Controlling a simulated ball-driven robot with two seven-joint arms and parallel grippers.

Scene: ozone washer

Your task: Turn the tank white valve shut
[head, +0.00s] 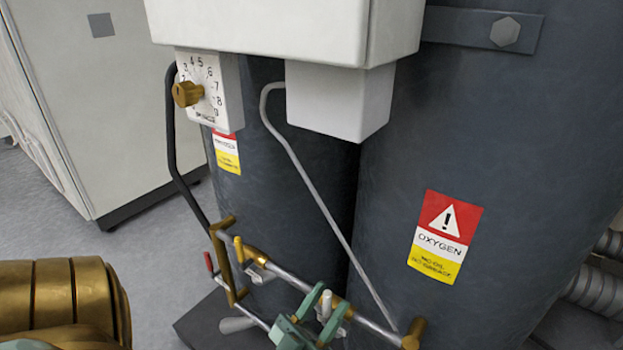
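The tank's white valve (326,305) shows as a small upright white handle on the lower metal pipe, in front of the dark tanks. My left gripper (327,310), with green fingers, is at the bottom centre. Its fingers are apart, one on each side of the white handle, with what looks like some gap. Contact with the handle cannot be made out. The valve's lower part is hidden by the gripper. My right gripper is not in view.
A yellow handle (239,250) and a red handle (208,262) sit left on the pipework. Two dark tanks (490,130) stand close behind. A white box with a numbered dial (213,95) hangs above. A pale cabinet (110,110) stands at left; grey floor is clear before it.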

